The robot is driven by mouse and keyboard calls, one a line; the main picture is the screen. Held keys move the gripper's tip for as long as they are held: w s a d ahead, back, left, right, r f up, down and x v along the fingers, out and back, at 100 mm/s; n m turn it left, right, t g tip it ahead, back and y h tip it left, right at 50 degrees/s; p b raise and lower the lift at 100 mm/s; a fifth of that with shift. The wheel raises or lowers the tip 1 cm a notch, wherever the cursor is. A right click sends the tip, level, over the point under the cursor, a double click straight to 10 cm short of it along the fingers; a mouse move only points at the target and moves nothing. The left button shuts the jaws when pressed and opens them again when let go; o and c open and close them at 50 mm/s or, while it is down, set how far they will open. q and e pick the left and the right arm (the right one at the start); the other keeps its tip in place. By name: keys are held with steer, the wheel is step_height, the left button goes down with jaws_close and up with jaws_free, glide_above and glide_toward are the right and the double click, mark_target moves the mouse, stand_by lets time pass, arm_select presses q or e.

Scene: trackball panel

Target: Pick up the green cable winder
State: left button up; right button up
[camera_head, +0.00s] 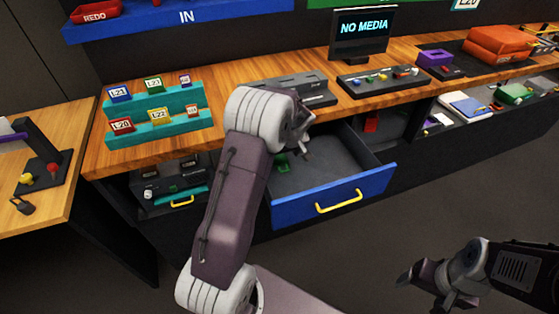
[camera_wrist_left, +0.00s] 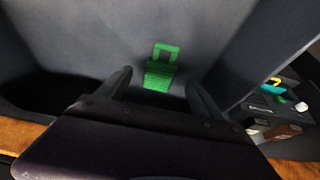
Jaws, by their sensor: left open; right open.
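The green cable winder (camera_head: 282,163) lies inside the open blue-fronted drawer (camera_head: 333,196), near its left side in the head view. In the left wrist view the green winder (camera_wrist_left: 160,72) has a ribbed body and a square loop, and it lies on the grey drawer floor. My left gripper (camera_head: 305,135) is above the drawer; its two open fingers (camera_wrist_left: 158,88) show on either side of the winder's near end, with nothing held. Whether they are down at its height I cannot tell. My right gripper (camera_head: 420,285) is open and empty at the lower right, away from the drawer.
The wooden counter (camera_head: 225,130) runs above the drawer, with a teal card rack (camera_head: 155,125), a grey device (camera_head: 300,88) and a monitor (camera_head: 362,35). The drawer walls surround the winder. A yellow handle (camera_head: 338,201) sticks out in front.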

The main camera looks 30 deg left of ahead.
mark_target(280, 161)
arm_select(q)
steer(key=x, duration=0.5)
steer(key=shift+w+a, duration=0.1)
steer(key=shift+a, duration=0.15)
steer(key=shift+r, duration=0.1)
steer(key=shift+c, duration=0.9)
steer(key=c, duration=1.4)
step_height(280, 161, up, 5)
steer(key=shift+f+p, duration=0.25)
steer(key=shift+p, duration=0.05)
steer(key=shift+c, duration=0.2)
steer(key=d+r, duration=0.6)
steer(key=d, duration=0.5)
steer(key=shift+s+d+r, duration=0.25)
steer(key=shift+s+d, duration=0.05)
steer(key=shift+d, duration=0.1)
